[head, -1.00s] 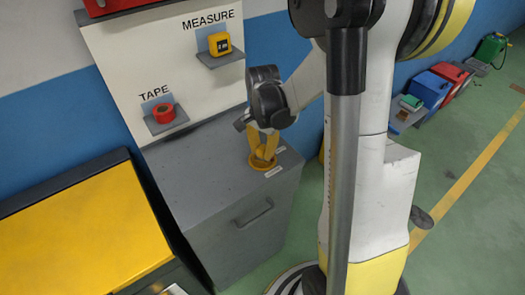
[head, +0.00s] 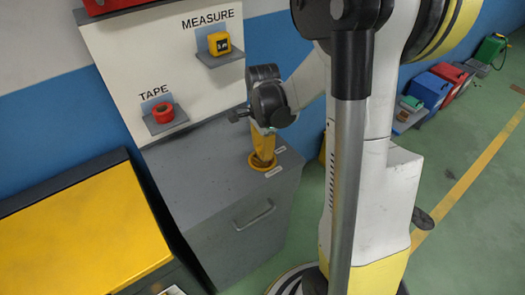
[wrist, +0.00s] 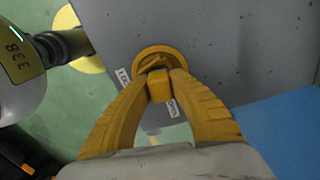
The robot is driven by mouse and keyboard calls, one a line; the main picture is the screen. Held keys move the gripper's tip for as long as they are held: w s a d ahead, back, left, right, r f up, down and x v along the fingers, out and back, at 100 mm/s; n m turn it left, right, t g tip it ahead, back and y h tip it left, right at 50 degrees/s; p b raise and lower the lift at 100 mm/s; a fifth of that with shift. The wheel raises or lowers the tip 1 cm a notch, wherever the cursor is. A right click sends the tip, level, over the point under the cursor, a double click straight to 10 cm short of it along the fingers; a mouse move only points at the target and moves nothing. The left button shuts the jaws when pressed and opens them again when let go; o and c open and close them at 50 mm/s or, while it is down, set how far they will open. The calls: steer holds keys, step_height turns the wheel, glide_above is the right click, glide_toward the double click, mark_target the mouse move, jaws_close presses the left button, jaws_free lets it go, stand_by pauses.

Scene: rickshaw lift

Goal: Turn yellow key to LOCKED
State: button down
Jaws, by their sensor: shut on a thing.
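The yellow key (wrist: 160,88) stands up from a round yellow base (wrist: 150,53) on top of the grey cabinet (head: 205,165). My gripper (wrist: 161,78) has yellow fingers and points down at the key. Its two fingertips close on the key from both sides. In the head view my gripper (head: 262,150) is over the base (head: 262,163), and its fingers hide the key. Two small white labels lie beside the base, one on the left (wrist: 122,77) and one nearer my palm (wrist: 172,108). Their words are too small to read surely.
A white board with a red tape (head: 163,113) and a yellow measure (head: 219,43) on small shelves stands behind the cabinet. A yellow-topped cabinet (head: 80,240) is at the left. Green floor lies to the right, with coloured containers (head: 430,90) along the wall.

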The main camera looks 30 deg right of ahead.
steer(key=shift+m, duration=1.6)
steer(key=c, duration=1.2)
jaws_free()
step_height(320, 180, up, 12)
steer(key=s+a+r+n+t, duration=0.1)
steer(key=s+a+n+t, duration=0.1)
steer(key=n, duration=0.5)
steer(key=s+a+r+n+t, duration=0.1)
steer(key=s+a+n+t, duration=0.1)
steer(key=s+a+n, duration=0.3)
steer(key=s+a+r+n+t, duration=0.1)
steer(key=s+a+n+t, duration=0.2)
steer(key=a+n, duration=0.3)
steer(key=shift+s+a+n, duration=0.15)
steer(key=shift+s+n, duration=0.05)
steer(key=shift+n, duration=0.95)
steer(key=shift+s+a+n, duration=0.1)
steer(key=shift+s+n, duration=0.1)
steer(key=shift+n, duration=0.95)
